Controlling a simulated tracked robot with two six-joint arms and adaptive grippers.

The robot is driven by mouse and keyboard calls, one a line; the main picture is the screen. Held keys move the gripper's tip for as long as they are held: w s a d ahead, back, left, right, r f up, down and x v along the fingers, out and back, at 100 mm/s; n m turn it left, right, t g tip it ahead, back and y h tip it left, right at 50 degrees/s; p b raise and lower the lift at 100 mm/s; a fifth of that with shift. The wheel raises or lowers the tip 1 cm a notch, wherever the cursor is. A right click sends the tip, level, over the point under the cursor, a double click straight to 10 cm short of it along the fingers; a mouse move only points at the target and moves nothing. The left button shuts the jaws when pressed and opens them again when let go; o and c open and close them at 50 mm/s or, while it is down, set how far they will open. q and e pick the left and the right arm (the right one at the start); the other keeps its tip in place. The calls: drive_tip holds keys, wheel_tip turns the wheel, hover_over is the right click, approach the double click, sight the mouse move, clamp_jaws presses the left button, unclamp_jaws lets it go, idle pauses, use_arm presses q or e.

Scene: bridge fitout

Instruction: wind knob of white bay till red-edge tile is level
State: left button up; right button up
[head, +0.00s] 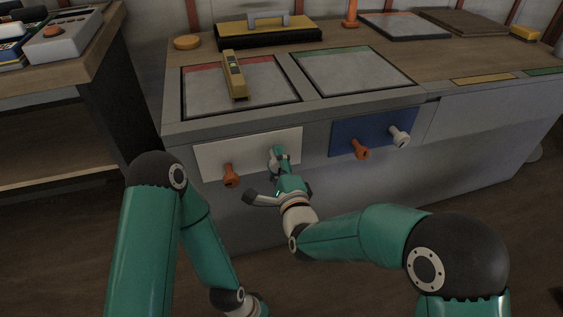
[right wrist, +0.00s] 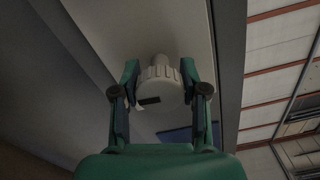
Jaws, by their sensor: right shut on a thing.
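The white bay (head: 215,160) is a white panel on the bench front, with an orange knob (head: 230,175) at its left and a pale knob at its right. My right gripper (head: 278,158) is at the pale knob and hides much of it. In the right wrist view the ribbed pale knob (right wrist: 160,84), with a dark mark, sits between the fingers of the right gripper (right wrist: 160,90), which is shut on it. The red-edge tile (head: 205,92) lies above this bay, with a yellow spirit level (head: 235,75) on it. The level's bubble is too small to read.
A blue bay (head: 345,133) to the right has an orange knob (head: 361,153) and a pale knob (head: 400,136), below a green-edge tile (head: 350,75). A yellow toolbox (head: 265,36) stands behind the tiles. A side table (head: 60,75) stands at the left.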

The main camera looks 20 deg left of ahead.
drive_tip(key=shift+w+d, duration=0.2)
drive_tip(key=shift+d, duration=0.05)
drive_tip(key=o, duration=1.1)
drive_tip(key=shift+f, duration=0.1)
drive_tip(key=shift+c, duration=0.2)
drive_tip(key=shift+o, duration=0.5)
drive_tip(key=shift+s+a, duration=0.1)
drive_tip(key=shift+a, duration=0.05)
drive_tip(key=shift+s, duration=0.1)
drive_tip(key=v, duration=1.1)
drive_tip(key=shift+s+d, duration=0.25)
drive_tip(key=shift+d, duration=0.1)
